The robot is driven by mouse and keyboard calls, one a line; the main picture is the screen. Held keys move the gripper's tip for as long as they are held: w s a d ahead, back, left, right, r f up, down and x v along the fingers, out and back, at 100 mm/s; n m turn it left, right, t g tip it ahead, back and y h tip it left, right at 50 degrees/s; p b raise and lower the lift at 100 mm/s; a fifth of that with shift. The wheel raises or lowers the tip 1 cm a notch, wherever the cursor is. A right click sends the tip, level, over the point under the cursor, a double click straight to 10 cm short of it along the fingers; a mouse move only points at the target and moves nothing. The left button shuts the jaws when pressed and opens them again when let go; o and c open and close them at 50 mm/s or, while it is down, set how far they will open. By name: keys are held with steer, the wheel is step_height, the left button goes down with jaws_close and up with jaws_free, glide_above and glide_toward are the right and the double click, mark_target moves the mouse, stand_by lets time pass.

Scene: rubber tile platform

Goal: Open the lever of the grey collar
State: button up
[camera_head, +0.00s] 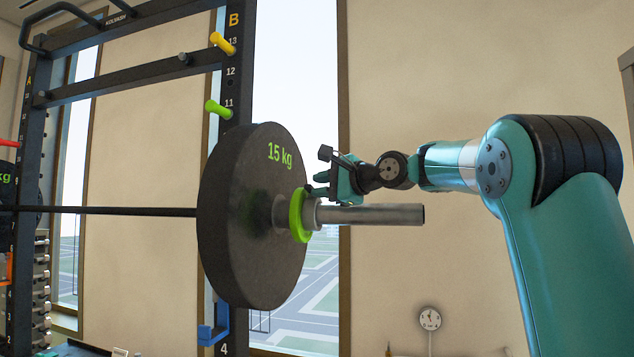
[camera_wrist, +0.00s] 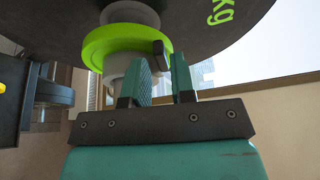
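A grey cylindrical collar (camera_head: 311,214) sits on the bar sleeve just outside a bright green ring (camera_head: 299,215). In the wrist view the green ring (camera_wrist: 105,45) has grey parts on both sides. A short black lever tab (camera_wrist: 162,54) stands out in front of the ring's right side; which part it joins is hidden. My gripper (camera_head: 322,184) is above the sleeve, beside the collar and ring. In the wrist view my gripper (camera_wrist: 161,75) has its two teal fingers apart, with the tab's end near the gap. No contact can be made out.
A black 15 kg plate (camera_head: 250,215) is on the bar, close behind the ring. The bare sleeve (camera_head: 375,214) sticks out to the right below my gripper. A black rack (camera_head: 227,85) with yellow and green pegs stands at left.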

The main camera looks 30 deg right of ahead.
steer(key=shift+x, duration=0.95)
steer(key=shift+c, duration=0.4)
jaws_close()
